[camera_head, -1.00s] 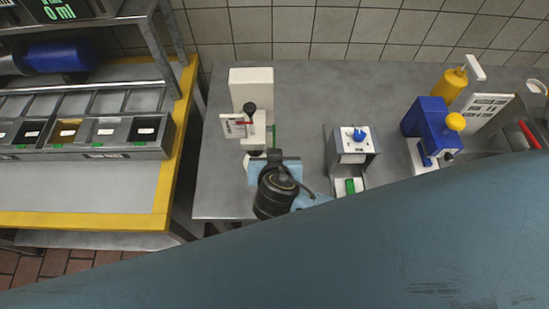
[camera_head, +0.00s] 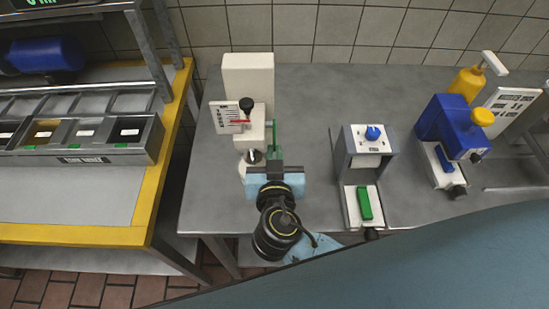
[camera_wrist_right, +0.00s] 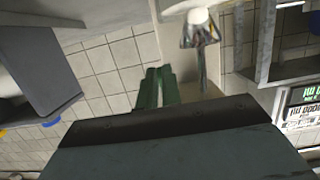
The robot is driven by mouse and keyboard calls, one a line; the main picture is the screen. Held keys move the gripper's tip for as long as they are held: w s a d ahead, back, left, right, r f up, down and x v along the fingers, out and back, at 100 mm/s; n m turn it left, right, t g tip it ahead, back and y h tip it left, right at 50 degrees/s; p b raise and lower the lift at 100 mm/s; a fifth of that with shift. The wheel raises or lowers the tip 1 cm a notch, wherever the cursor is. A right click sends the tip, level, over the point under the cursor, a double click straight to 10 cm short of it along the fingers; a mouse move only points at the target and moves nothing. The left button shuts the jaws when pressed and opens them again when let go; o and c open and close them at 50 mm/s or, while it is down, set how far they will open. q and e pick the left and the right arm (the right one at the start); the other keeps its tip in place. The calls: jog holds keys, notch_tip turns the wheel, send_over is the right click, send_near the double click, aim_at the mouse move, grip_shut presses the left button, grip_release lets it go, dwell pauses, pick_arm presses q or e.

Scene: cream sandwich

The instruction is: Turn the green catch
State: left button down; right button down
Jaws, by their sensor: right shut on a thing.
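The green catch (camera_head: 274,131) stands as a thin green bar at the right side of the white dispenser (camera_head: 248,77). My right gripper (camera_head: 275,156) is at its near end, shut on it. In the right wrist view, the green piece (camera_wrist_right: 155,88) rises just beyond the dark gripper body. The exact contact between the fingers and the catch is hidden. The dispenser also has a black knob and a small scale plate (camera_head: 228,117) with a red pointer. My left gripper is not in view.
A grey device with a blue knob (camera_head: 373,133) and a green block (camera_head: 365,203) stands to the right. Farther right are a blue machine (camera_head: 452,127) and a yellow bottle (camera_head: 467,82). A yellow-edged bench (camera_head: 150,205) with bins is at left. Bare metal table lies between.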

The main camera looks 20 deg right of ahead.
jog(key=shift+f, duration=0.1)
jog(key=c, duration=1.6)
grip_release()
